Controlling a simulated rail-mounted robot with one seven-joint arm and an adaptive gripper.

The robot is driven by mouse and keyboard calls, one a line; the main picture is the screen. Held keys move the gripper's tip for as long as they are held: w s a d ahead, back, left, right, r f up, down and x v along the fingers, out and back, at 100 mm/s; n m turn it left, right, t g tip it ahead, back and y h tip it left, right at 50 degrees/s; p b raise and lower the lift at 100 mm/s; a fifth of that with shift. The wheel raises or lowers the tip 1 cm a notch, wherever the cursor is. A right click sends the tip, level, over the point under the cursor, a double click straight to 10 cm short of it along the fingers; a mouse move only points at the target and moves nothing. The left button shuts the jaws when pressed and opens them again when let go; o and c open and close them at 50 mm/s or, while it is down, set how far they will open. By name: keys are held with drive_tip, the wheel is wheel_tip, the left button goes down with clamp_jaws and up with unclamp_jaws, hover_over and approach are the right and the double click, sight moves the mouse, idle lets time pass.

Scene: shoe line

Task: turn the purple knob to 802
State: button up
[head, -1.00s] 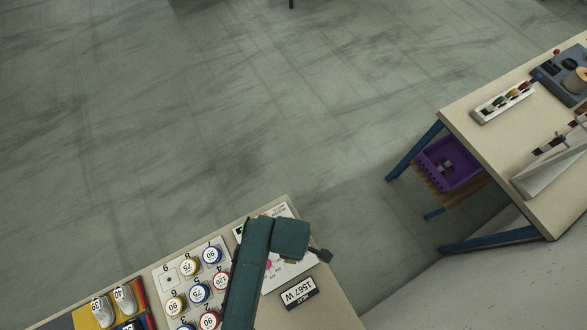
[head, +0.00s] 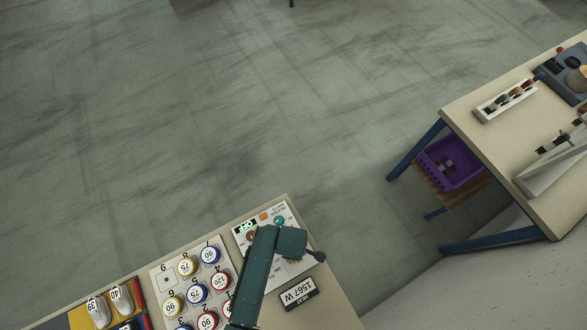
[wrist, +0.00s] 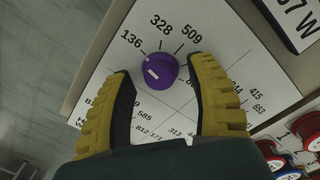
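In the wrist view the purple knob (wrist: 160,70) stands on a white panel (wrist: 245,65) with printed numbers. 136, 328 and 509 read around its top side; other dial labels are hidden or unreadable. A short white mark shows on the knob's lower left; I cannot tell which number it points to. My gripper (wrist: 161,68) is open. Its yellow-and-black fingers lie left and right of the knob, with a gap on both sides. In the head view my arm covers the part of the panel with the purple knob.
Several numbered discs (head: 197,291) and white shoes (head: 122,300) are to the left. Another table (head: 500,150) stands at the right.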

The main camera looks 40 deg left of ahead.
clamp_jaws()
